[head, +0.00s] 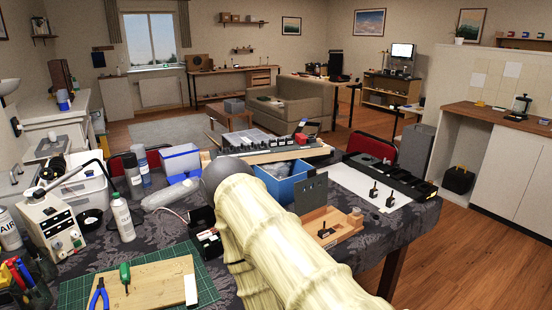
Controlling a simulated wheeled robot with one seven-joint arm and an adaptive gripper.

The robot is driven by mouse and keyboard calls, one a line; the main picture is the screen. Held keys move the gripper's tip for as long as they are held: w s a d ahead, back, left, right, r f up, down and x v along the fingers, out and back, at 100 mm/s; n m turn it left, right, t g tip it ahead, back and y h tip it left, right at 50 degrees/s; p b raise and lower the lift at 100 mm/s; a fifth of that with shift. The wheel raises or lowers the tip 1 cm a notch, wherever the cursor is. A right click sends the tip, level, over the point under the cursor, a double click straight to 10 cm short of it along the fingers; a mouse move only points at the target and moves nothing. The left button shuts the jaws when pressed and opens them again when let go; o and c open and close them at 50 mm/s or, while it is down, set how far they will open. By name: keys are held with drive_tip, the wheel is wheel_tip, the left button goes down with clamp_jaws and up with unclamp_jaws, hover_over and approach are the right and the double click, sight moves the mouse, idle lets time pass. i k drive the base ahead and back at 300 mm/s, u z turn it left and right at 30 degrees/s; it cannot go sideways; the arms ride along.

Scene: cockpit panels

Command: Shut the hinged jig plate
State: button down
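The hinged jig plate (311,193) is a dark grey panel in the head view, right of centre on the table. It stands up steeply, at the back left of a light wooden base (347,237). A small dark fitting (326,235) sits on the base and a round wooden knob stands at its right end. My cream-covered arm crosses the foreground just left of the jig and hides part of the base's left side. I cannot make out my gripper's fingers in this view.
A blue bin (286,178) stands right behind the jig plate. A white sheet (365,190) with small dark clamps lies to the right, before a black tray row (392,178). A green cutting mat (75,290) with a wooden board and tools lies front left.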

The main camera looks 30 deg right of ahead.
sight(309, 200)
drive_tip(key=z, duration=0.15)
drive_tip(key=i, duration=0.6)
drive_tip(key=z, duration=0.9)
drive_tip(key=i, duration=0.45)
drive_tip(key=z, duration=0.5)
